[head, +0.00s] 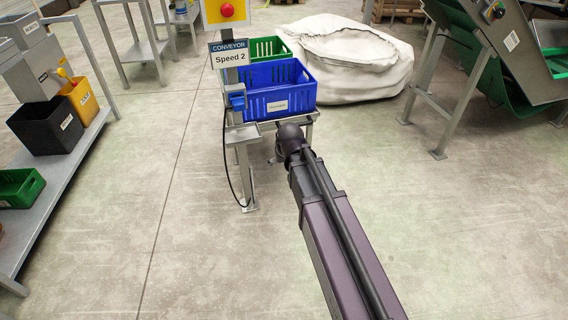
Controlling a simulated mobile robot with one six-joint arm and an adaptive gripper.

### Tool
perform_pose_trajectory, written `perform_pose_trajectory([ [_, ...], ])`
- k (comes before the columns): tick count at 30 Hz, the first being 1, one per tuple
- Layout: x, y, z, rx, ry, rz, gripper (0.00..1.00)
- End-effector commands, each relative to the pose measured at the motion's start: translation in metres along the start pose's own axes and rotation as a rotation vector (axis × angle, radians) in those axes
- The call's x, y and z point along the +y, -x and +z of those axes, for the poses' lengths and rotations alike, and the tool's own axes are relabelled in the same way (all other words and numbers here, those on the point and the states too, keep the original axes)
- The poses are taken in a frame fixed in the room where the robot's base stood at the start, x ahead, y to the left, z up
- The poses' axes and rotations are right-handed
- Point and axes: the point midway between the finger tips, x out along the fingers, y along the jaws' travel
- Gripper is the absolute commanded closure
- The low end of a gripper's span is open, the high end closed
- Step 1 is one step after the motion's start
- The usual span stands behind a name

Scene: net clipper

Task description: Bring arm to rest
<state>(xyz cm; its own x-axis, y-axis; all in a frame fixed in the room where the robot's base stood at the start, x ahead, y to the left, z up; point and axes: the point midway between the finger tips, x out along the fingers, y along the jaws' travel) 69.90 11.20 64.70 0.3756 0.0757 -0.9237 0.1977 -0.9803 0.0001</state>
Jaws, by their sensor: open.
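My arm (335,225) reaches from the lower right edge up to the middle of the head view. Its far end is a dark rounded joint (290,138) in front of a small stand. I cannot make out my gripper's fingers; they seem hidden behind or below the arm. Nothing held can be seen.
A blue crate (281,104) and a green crate (290,52) are just beyond the joint, beside a post with a conveyor sign (229,53). A white sack (352,75) lies behind. A machine frame (465,90) stands right, a shelf (45,205) left. Floor between is clear.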

Motion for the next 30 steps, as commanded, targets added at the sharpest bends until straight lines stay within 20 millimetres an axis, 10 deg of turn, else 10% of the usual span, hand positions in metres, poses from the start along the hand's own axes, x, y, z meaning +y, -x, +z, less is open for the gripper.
perform_pose_trajectory([
  [20,0.002,0.001,0.002,-0.003,-0.002,0.001,0.00],
  [30,0.037,0.019,0.068,-0.144,-0.073,0.021,0.00],
])
